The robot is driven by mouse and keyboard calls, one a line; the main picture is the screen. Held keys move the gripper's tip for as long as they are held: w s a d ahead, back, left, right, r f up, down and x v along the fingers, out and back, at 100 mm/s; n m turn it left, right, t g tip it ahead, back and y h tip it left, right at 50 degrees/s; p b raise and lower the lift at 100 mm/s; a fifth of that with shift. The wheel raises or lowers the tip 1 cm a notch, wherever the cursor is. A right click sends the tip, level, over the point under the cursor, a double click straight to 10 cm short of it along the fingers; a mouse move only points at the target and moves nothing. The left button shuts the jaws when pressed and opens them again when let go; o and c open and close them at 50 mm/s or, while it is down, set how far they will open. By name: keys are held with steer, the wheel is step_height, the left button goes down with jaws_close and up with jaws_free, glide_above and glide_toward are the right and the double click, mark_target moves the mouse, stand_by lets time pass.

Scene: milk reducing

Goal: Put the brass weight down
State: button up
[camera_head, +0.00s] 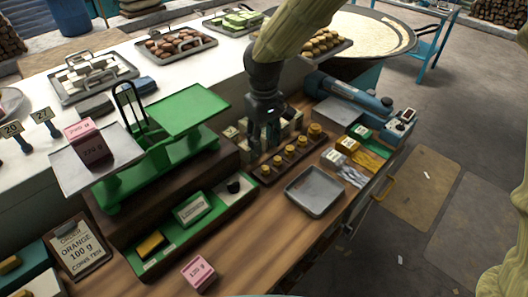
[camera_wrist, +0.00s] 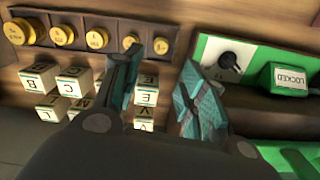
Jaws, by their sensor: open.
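Several brass weights (camera_head: 290,152) of graded size stand in a row on a dark wooden rack (camera_head: 263,176). In the wrist view the row runs from the largest weight at the left to the smallest brass weight (camera_wrist: 161,46) beside my left finger. My gripper (camera_head: 265,138) points down just left of the rack, over the lettered blocks. Its two fingers (camera_wrist: 160,70) are spread apart in the wrist view, with nothing held between them. The smallest weight lies beyond the fingertips, apart from them as far as I can see.
Lettered cubes (camera_wrist: 75,82) sit under and beside my gripper. A green balance (camera_head: 160,150) with a pink box (camera_head: 88,145) on its left pan stands left. A green tray (camera_head: 190,225) with a "LOCKED" block (camera_wrist: 290,78) is near. An empty metal tray (camera_head: 315,190) lies right.

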steer(key=shift+r, duration=1.35)
steer(key=shift+r, duration=0.1)
stand_by(1.5)
